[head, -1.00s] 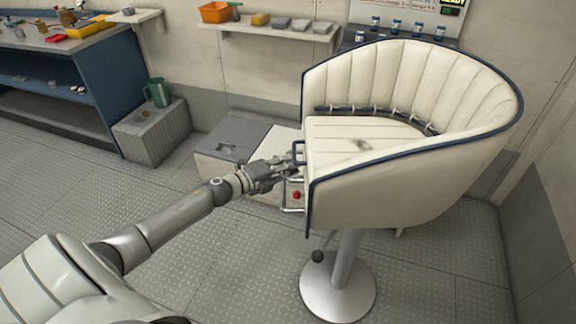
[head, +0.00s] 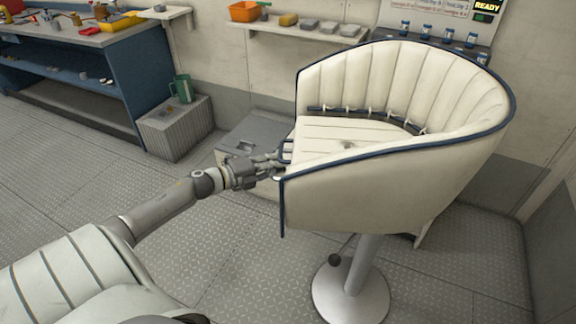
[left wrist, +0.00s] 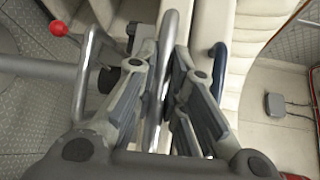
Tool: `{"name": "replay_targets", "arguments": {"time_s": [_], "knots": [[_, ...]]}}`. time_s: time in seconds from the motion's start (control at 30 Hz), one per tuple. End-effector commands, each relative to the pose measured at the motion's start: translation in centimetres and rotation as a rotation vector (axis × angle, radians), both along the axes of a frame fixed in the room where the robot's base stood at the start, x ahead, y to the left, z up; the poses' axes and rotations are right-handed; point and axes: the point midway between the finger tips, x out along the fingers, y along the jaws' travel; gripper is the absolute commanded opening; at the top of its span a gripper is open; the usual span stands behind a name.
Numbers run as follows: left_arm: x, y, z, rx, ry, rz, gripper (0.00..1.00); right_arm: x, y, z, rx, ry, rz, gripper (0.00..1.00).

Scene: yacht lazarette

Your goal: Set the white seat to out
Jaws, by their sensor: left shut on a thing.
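The white seat (head: 390,190) is a padded tub chair with blue piping on a metal pedestal (head: 352,290). Its open front faces left in the head view. My left gripper (head: 276,163) is at the seat's front edge. In the left wrist view, my left gripper (left wrist: 165,85) is shut on a bare metal bar (left wrist: 168,35) running between its fingers. A dark blue handle (left wrist: 218,62) stands right of the fingers. A red knob (left wrist: 58,28) on a metal rod is at upper left. The underside of the seat is hidden. My right gripper is not in view.
A grey box (head: 255,135) stands behind my left gripper. A ribbed box (head: 172,130) with a green jug (head: 182,88) is at the back left, beside a blue workbench (head: 140,85). Floor in front is clear.

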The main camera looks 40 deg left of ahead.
Motion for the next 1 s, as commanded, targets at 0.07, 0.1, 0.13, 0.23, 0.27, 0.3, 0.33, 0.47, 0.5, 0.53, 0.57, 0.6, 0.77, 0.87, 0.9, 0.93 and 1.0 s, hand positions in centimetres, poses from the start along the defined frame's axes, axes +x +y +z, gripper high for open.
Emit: {"name": "replay_targets", "arguments": {"time_s": [0.07, 0.1, 0.13, 0.23, 0.27, 0.3, 0.33, 0.47, 0.5, 0.53, 0.57, 0.6, 0.77, 0.87, 0.9, 0.93, 1.0], "knots": [[0.0, 0.1, -0.1, 0.0, 0.002, 0.003, 0.0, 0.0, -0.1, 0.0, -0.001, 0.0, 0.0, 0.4], [0.0, 0.1, -0.1, 0.0, 0.002, 0.003, 0.0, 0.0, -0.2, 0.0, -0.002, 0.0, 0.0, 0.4], [0.0, 0.0, -0.1, 0.0, 0.002, 0.002, 0.0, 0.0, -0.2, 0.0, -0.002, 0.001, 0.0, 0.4], [0.0, 0.0, -0.1, 0.0, 0.001, 0.002, 0.14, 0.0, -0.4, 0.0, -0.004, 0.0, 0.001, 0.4], [0.0, 0.0, -0.1, 0.0, 0.001, 0.002, 0.18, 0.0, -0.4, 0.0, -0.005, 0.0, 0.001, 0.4], [0.0, 0.0, 0.0, 0.0, 0.001, 0.001, 0.23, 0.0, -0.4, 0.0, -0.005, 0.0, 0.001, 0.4], [0.0, 0.0, 0.0, 0.0, 0.001, 0.001, 0.27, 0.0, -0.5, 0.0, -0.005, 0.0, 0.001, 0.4], [0.0, -0.1, 0.0, -0.001, 0.0, 0.0, 0.34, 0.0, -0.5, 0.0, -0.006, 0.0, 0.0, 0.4], [0.0, -0.1, 0.0, -0.001, 0.0, 0.0, 0.34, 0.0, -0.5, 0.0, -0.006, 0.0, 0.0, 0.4], [0.0, -0.1, 0.0, -0.001, 0.0, 0.0, 0.34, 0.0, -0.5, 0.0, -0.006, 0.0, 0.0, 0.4], [0.1, -0.1, 0.0, -0.001, 0.0, 0.0, 0.34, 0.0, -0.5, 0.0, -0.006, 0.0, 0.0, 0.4], [0.1, -0.1, 0.0, -0.001, -0.001, 0.0, 0.34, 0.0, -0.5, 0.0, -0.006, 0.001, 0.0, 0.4], [-0.2, 0.0, 0.0, -0.001, 0.0, -0.001, 0.34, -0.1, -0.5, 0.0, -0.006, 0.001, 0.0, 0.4], [-0.9, 0.2, 0.0, -0.001, 0.003, 0.0, 0.34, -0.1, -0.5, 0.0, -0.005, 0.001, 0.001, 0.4], [-1.3, 0.3, 0.1, -0.002, 0.003, 0.0, 0.34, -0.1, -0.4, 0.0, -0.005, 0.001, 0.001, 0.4], [-1.6, 0.4, 0.1, -0.002, 0.003, -0.001, 0.34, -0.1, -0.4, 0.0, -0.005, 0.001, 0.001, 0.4], [-2.5, 0.8, 0.3, -0.001, 0.004, 0.0, 0.34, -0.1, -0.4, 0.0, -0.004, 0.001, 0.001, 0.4]]}}
